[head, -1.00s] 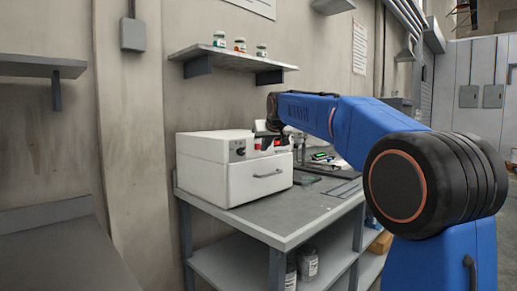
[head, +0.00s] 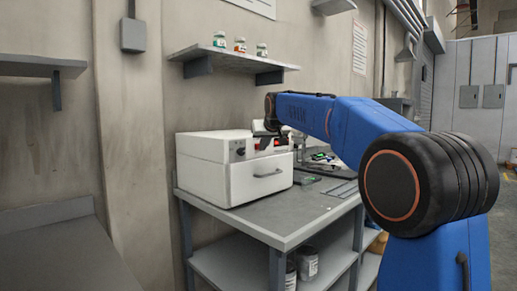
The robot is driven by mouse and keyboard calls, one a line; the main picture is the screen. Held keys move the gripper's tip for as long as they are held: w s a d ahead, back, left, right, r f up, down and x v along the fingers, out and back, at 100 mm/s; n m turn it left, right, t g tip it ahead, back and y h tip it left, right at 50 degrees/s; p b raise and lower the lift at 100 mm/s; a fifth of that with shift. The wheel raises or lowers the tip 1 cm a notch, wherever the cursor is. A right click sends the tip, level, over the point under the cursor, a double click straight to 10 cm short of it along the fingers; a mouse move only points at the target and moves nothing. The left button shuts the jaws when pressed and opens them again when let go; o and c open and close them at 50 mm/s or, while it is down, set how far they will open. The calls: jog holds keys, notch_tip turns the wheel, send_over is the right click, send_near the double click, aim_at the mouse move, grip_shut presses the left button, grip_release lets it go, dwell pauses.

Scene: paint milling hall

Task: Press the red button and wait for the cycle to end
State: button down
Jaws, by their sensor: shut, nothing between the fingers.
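A white box-shaped machine (head: 230,177) stands on the grey bench, with a drawer-like front and a dark handle. Its upper front panel has a dark knob (head: 240,152) and small red parts (head: 281,142) partly behind my gripper. I cannot tell which red part is the button and which is a display. My gripper (head: 264,136) is shut and empty, right in front of this panel. It hides part of the panel, and I cannot tell whether it touches the button.
The grey bench (head: 262,218) has bare room in front of the machine. Dark flat items (head: 342,188) lie to its right. A wall shelf (head: 233,61) with small jars hangs above. Containers (head: 307,264) stand on the lower shelf.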

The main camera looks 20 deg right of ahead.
jog(key=shift+w+a, duration=0.1)
jog(key=shift+w, duration=0.15)
jog(key=shift+s, duration=0.2)
dwell(0.5)
jog(key=shift+s+d, duration=0.4)
jog(key=shift+s, duration=0.2)
jog(key=s, duration=0.1)
jog(key=s+d, duration=0.1)
jog(key=s, duration=0.1)
jog(key=s+d, duration=0.1)
jog(key=shift+s+d, duration=0.15)
jog(key=shift+d, duration=0.1)
dwell(0.7)
jog(key=s+f+g, duration=0.2)
jog(key=s+f, duration=1)
jog(key=s, duration=0.5)
jog(key=s+a+f+g, duration=0.1)
jog(key=s+f+g, duration=0.1)
jog(key=s+f, duration=1)
jog(key=s+a+f+g, duration=0.1)
jog(key=s+f+g, duration=0.1)
jog(key=s+f, duration=1)
jog(key=s, duration=1)
jog(key=shift+s+a, duration=0.15)
jog(key=shift+s, duration=0.05)
